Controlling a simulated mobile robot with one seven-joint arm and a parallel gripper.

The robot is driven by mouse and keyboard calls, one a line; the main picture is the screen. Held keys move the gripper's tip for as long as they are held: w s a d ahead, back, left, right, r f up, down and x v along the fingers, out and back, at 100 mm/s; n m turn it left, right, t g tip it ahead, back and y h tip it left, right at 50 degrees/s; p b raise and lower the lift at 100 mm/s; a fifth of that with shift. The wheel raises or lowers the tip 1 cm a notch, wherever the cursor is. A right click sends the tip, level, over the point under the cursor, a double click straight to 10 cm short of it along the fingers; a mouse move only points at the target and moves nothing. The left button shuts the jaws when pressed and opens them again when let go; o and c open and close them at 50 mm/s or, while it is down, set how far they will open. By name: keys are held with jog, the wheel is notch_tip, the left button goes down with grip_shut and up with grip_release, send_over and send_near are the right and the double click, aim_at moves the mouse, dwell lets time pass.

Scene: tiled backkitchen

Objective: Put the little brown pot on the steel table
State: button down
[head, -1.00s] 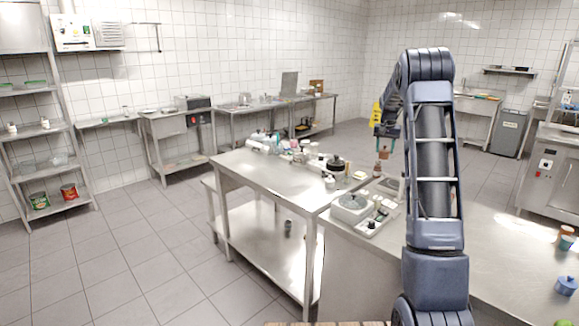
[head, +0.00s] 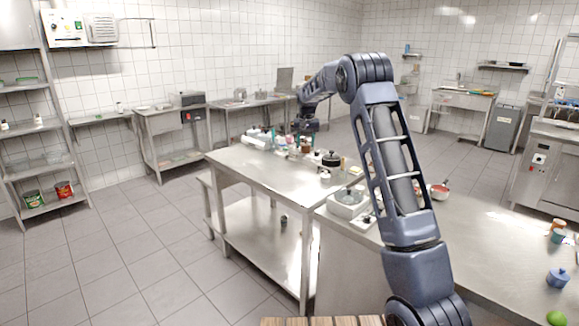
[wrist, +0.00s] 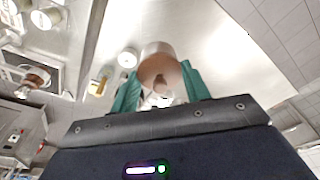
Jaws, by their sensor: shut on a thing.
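The little brown pot (wrist: 158,62) is between the green fingers of my gripper (wrist: 158,88) in the wrist view. My gripper is shut on it. In the head view my gripper (head: 306,138) is small and dark, over the far part of the steel table (head: 245,166), with the brown pot (head: 306,149) just under it. The table's bare steel top (wrist: 215,45) shows behind the pot in the wrist view. I cannot tell exactly how high the pot is above the table.
Several jars and bottles crowd the table's far side, with a black lidded pot (head: 331,159) at the right. The near left part of the top is clear. A white scale (head: 346,205) stands on the adjoining counter (head: 485,238), near my arm.

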notch_tip(320, 180, down, 20)
jog(key=shift+r, duration=0.15)
dwell(0.5)
jog(key=c, duration=0.7)
grip_release()
